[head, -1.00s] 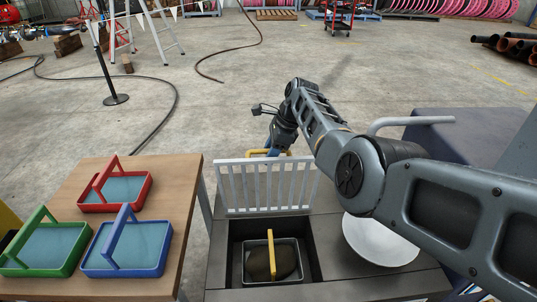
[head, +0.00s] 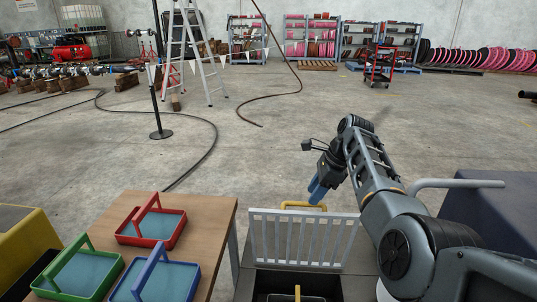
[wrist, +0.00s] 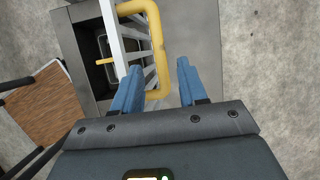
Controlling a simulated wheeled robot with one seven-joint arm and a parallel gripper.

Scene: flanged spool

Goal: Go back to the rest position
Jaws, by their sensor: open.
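My gripper (head: 318,190) is raised behind the white slatted rack, its blue fingers pointing down. In the wrist view my gripper (wrist: 158,82) is open, with a gap between its two blue fingers and nothing held. A yellow bar handle (wrist: 155,30) passes just beyond the left finger; I cannot tell if they touch. The same yellow handle (head: 303,205) shows behind the top of the white slatted rack (head: 302,237) in the head view. The rest pose itself is not marked by anything in view.
A wooden table (head: 208,212) at left holds a red tray (head: 150,222), a green tray (head: 82,272) and a blue tray (head: 158,280), each with a handle. A dark well (head: 270,283) lies in front of the rack. Open concrete floor (head: 250,150) lies beyond.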

